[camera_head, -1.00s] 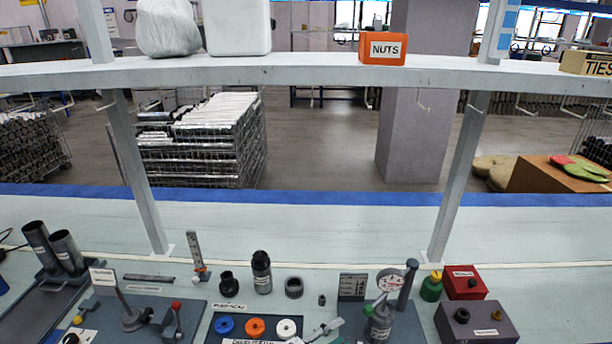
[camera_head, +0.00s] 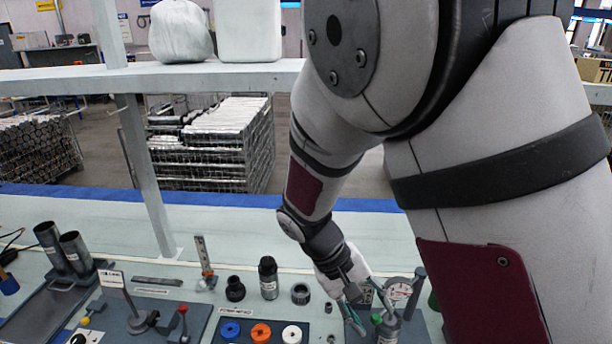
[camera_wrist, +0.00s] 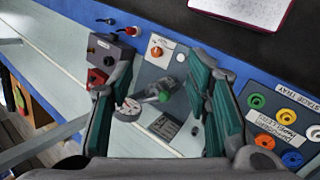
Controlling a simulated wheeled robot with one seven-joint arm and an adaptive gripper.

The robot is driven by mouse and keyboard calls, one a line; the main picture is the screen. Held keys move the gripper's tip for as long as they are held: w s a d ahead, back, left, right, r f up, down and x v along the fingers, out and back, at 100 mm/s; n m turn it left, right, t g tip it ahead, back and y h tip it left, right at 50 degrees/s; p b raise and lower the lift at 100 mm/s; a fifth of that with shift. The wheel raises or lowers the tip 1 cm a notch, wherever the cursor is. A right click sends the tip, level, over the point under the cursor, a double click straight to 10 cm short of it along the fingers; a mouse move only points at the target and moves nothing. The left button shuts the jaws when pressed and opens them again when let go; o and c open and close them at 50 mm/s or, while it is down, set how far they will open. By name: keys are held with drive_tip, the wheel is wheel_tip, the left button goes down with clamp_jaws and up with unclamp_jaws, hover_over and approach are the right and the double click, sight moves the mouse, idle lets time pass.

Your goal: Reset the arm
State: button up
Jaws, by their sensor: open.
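My gripper (camera_head: 354,318) is over the right part of the bench, just left of the gauge fixture (camera_head: 399,292), with its teal fingers pointing down. In the wrist view my gripper (camera_wrist: 168,72) has its two teal fingers wide apart with nothing held between them. The round gauge face (camera_wrist: 128,110) and a green-tipped part (camera_wrist: 163,96) show below, between the fingers. I cannot tell how far above the fixture the fingertips are. My arm hides the right part of the shelf and bench in the head view.
A tray with blue, orange and white rings (camera_head: 260,333) lies left of my gripper. A black bottle (camera_head: 268,278) and a dark ring (camera_head: 300,293) stand behind it. Grey tubes (camera_head: 75,252) stand far left. A shelf (camera_head: 200,76) crosses above the bench. A red box (camera_wrist: 96,80) is near the left finger.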

drive_tip(key=s+d+r+m+t+y, duration=0.1)
drive_tip(key=s+d+r+t+y, duration=0.1)
drive_tip(key=s+r, duration=0.2)
drive_tip(key=s+d+r+t+y, duration=0.2)
drive_tip(key=s+r, duration=0.3)
drive_tip(key=r, duration=0.5)
drive_tip(key=s+d+r+m+t+y, duration=0.1)
drive_tip(key=s+d+r+t+y, duration=0.1)
drive_tip(key=r, duration=0.6)
drive_tip(key=shift+s+d+m+t, duration=0.3)
drive_tip(key=shift+s+d+t, duration=0.25)
drive_tip(key=shift+s, duration=0.7)
drive_tip(key=shift+r, duration=0.1)
